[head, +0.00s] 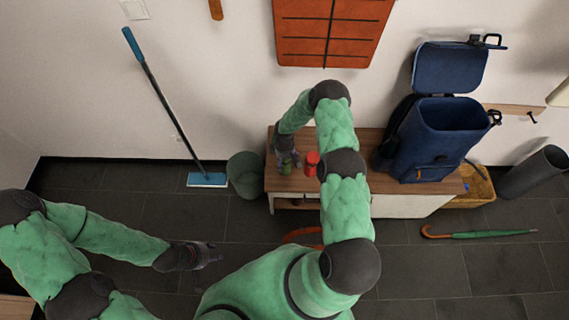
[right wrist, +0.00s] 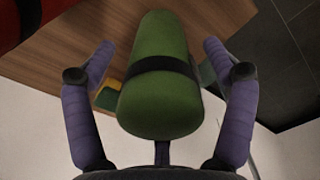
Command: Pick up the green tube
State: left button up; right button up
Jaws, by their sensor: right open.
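The green tube (right wrist: 160,75), with a black band around it, fills the middle of the right wrist view. My right gripper (right wrist: 160,80) is open, with one finger on each side of the tube. Gaps show between the fingers and the tube. In the head view the green tube (head: 286,168) is small and partly hidden at my right gripper (head: 288,158), above the left end of the wooden bench (head: 375,137). My left gripper (head: 208,254) is over the floor at the lower left, apart from the bench; its jaws are too small to read.
A red object (head: 311,162) stands on the bench just right of the green tube; it also shows in the right wrist view (right wrist: 25,18). A blue backpack (head: 440,135) occupies the bench's right part. A dark green bin (head: 246,174) and mop (head: 207,179) are left of the bench.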

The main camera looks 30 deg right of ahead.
jog(key=c, duration=1.5)
jog(key=shift+r, duration=0.1)
jog(key=shift+c, duration=0.2)
